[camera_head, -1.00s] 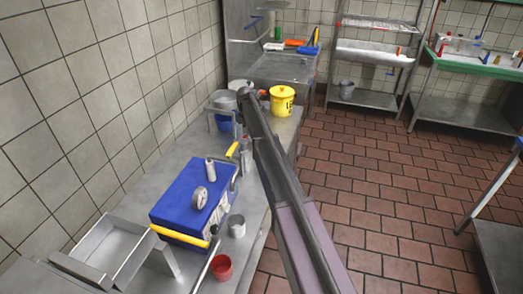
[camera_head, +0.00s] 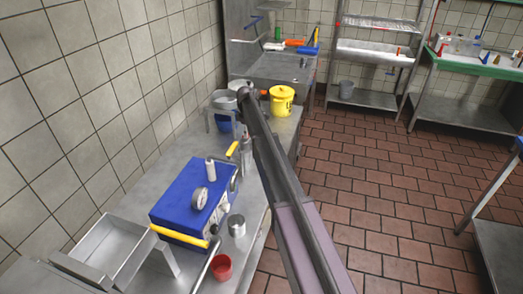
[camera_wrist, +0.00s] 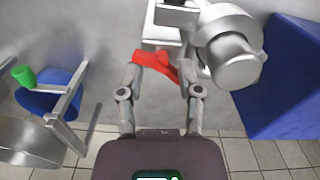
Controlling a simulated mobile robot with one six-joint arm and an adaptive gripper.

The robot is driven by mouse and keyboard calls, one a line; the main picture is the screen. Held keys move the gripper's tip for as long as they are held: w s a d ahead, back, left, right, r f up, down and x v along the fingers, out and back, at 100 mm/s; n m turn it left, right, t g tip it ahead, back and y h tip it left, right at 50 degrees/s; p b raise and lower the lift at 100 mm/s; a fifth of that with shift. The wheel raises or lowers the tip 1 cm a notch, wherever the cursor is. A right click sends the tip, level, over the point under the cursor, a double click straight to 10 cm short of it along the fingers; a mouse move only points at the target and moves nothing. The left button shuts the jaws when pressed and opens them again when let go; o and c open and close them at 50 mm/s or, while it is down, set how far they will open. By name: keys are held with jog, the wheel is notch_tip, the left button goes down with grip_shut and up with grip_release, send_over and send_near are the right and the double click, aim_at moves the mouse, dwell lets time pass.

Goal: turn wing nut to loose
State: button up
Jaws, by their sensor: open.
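The red wing nut (camera_wrist: 155,66) shows at the upper middle of the wrist view, on a pale metal part. My gripper (camera_wrist: 162,72) is open, with one finger on each side of it. The fingertips are close to the red piece; I cannot tell whether they touch it. A thick silver cylinder (camera_wrist: 230,52) is just right of the right finger. I cannot make out the wing nut in the head view.
A blue bucket (camera_head: 223,125) and a yellow bucket (camera_head: 282,99) stand at the bench's far end. A metal cup (camera_head: 237,225) and a red cup (camera_head: 221,267) stand beside the machine. A metal tray (camera_head: 108,247) is at near left.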

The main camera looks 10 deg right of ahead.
jog(key=m, duration=0.9)
jog(key=shift+m, duration=0.4)
jog(key=m, duration=1)
notch_tip(320, 180, up, 14)
jog(key=p, duration=1.4)
jog(key=s+f+n+b, duration=0.1)
jog(key=s+n, duration=0.2)
jog(key=s, duration=2.6)
jog(key=shift+d+f+n+b, duration=0.2)
jog(key=shift+f+n+b, duration=0.1)
jog(key=shift+f+b, duration=0.05)
jog(key=s+n, duration=0.2)
jog(key=s, duration=1.5)
jog(key=shift+f+b, duration=0.45)
